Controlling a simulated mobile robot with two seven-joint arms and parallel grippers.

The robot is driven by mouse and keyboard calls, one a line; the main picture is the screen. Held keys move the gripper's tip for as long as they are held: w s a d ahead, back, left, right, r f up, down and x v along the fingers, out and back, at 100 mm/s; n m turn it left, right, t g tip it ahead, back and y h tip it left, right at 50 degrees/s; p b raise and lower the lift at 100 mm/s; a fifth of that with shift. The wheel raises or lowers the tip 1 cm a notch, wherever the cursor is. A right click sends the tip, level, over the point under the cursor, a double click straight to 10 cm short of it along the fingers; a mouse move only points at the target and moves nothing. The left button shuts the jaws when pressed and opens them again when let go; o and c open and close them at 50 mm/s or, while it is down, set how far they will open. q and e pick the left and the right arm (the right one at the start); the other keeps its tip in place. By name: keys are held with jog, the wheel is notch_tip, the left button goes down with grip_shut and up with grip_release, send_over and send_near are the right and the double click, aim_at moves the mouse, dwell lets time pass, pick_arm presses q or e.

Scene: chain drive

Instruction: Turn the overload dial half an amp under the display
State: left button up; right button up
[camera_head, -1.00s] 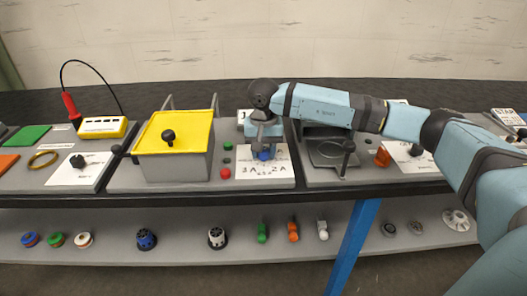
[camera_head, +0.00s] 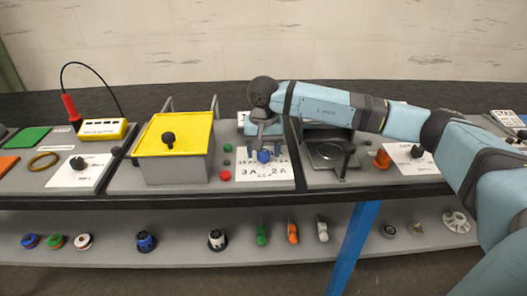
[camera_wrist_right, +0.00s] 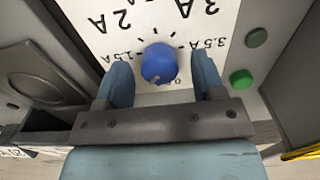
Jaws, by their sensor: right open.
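The blue overload dial (camera_head: 264,156) sits on a white scale plate (camera_head: 248,174) on the grey panel at the middle of the bench. In the right wrist view the dial (camera_wrist_right: 159,63) is seen from above, with 1.5A, 2A, 3A and 3.5A printed around it, upside down. A faint mark shows near its lower edge; I cannot read its setting surely. My right gripper (camera_wrist_right: 163,82) is open, its two fingertips apart, either side of the dial with gaps. A white face (camera_head: 242,116) behind my right gripper is mostly hidden and unreadable. My left gripper is not in view.
A grey box with a yellow lid (camera_head: 182,130) stands left of the dial. Green and red buttons (camera_head: 226,174) sit just left of the scale plate. A stand with a black-knobbed lever (camera_head: 347,150) is to the right. The shelf below holds several small parts.

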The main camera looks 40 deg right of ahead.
aim_at(264, 152)
pick_arm(q)
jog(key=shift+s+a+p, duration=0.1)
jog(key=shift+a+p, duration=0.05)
jog(key=shift+p, duration=0.55)
pick_arm(e)
notch_tip(264, 152, up, 13)
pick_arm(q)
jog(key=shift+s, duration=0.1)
pick_arm(e)
jog(key=shift+s+f, duration=0.1)
